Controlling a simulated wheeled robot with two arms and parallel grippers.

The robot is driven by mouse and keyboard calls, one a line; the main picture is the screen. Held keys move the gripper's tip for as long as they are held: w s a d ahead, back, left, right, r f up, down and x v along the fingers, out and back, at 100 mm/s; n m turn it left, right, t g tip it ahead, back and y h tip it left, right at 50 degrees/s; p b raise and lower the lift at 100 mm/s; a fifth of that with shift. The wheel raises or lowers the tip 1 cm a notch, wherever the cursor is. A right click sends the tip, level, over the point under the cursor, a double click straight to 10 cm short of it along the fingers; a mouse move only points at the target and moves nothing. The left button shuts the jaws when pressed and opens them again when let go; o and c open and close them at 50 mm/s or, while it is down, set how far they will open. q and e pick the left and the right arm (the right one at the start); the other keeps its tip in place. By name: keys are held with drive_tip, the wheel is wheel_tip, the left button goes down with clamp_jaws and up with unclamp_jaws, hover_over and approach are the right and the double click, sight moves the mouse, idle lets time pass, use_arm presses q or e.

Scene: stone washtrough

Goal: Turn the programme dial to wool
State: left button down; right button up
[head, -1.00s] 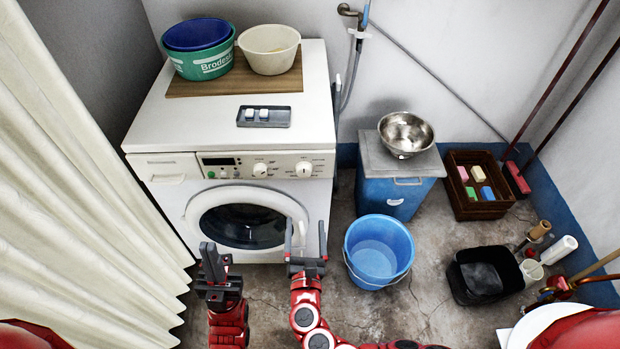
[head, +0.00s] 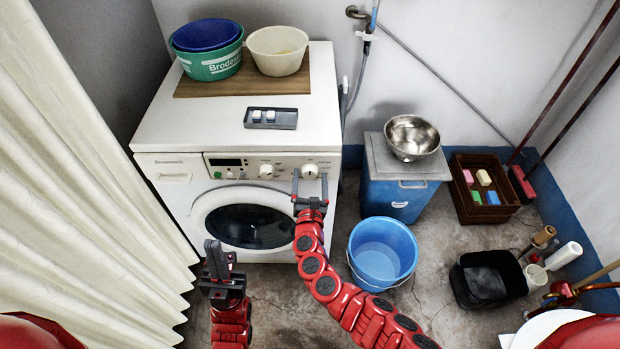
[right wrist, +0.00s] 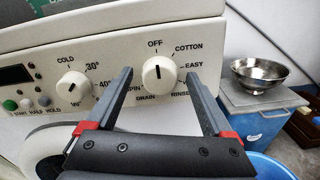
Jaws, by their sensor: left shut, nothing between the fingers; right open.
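The white washing machine (head: 165,200) stands against the back wall with two round white dials on its front panel. The programme dial (head: 309,171) is the right one; in the right wrist view it (right wrist: 159,73) carries a dark mark pointing up towards OFF. COTTON, EASY, RINSE and DRAIN are readable around it; I cannot read a wool label, and the right finger covers part of the panel. My right gripper (head: 310,187) is open in front of this dial, its fingers to either side, and contact is not visible. My left gripper (head: 217,262) is shut and empty, lower left of the door.
The left dial (right wrist: 73,86), marked COLD and 30°, is just left of the right gripper's fingers. A blue bucket (head: 382,250) stands on the floor to the right. A blue cabinet (head: 398,195) with a steel bowl (head: 412,137) is beyond it. A curtain (head: 85,160) hangs at left.

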drive_tip(key=shift+w, duration=0.1)
clamp_jaws()
idle(0.4)
drive_tip(key=shift+f, duration=0.1)
drive_tip(key=m+b, duration=0.3)
drive_tip(key=shift+f, duration=0.2)
drive_tip(key=m+b, duration=0.8)
drive_tip(key=shift+d+f, duration=0.1)
drive_tip(key=shift+d, duration=0.05)
drive_tip(key=m+b, duration=0.9)
drive_tip(key=shift+f, duration=0.1)
drive_tip(key=shift+m+b, duration=1.55)
drive_tip(key=shift+m, duration=0.35)
